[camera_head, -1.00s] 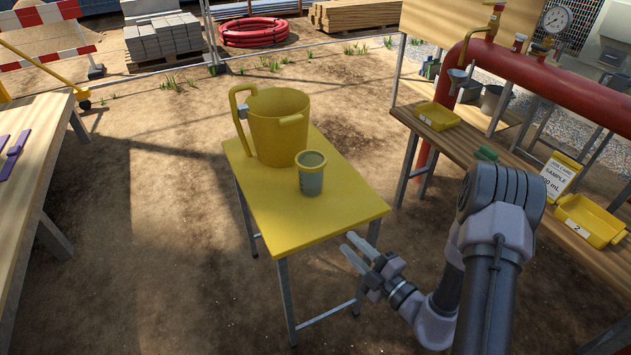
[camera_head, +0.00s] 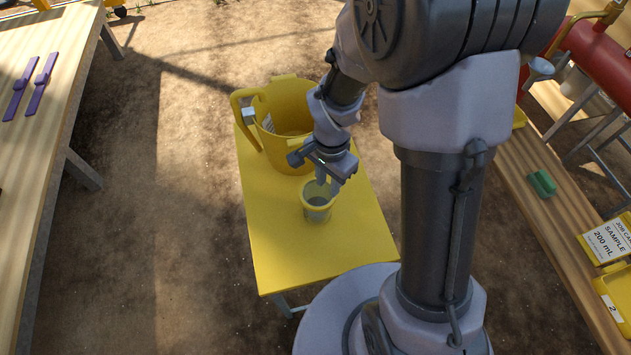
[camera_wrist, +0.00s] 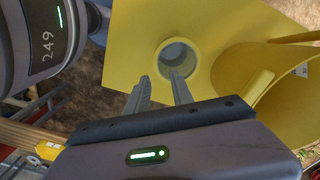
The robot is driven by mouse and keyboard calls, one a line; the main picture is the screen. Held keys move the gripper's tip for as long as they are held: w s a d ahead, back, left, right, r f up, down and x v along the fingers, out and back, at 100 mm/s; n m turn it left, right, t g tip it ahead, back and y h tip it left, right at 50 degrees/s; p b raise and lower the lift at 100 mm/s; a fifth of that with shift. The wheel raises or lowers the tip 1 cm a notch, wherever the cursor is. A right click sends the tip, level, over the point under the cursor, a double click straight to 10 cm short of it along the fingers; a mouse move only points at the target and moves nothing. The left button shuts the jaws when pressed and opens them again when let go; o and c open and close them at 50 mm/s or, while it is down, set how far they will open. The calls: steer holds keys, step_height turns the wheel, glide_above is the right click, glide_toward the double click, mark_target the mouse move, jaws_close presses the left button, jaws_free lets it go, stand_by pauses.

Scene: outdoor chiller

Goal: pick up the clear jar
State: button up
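The clear jar (camera_head: 316,203) has a yellow rim and stands upright on the small yellow table (camera_head: 270,230). It also shows in the wrist view (camera_wrist: 177,57), seen from above, with its mouth open. My gripper (camera_head: 327,180) points down over the jar, with its fingertips at about the far side of the rim. In the wrist view my gripper (camera_wrist: 160,82) has its two fingers apart with nothing between them, and the jar lies just beyond the tips. Whether a finger touches the rim cannot be told.
A large yellow jug (camera_head: 285,125) stands close behind the jar, near my gripper. A wooden bench with purple tools (camera_head: 40,82) is at the left. At the right, another bench holds a green block (camera_head: 541,183), a sample card (camera_head: 606,240) and a yellow tray (camera_head: 617,300).

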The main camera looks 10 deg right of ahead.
steer(key=b, duration=0.3)
glide_above(327, 220)
step_height(327, 220, down, 11)
step_height(327, 220, down, 6)
steer(key=shift+w+f+b, duration=0.1)
steer(key=shift+f+b, duration=0.05)
steer(key=shift+b, duration=1)
jaws_close()
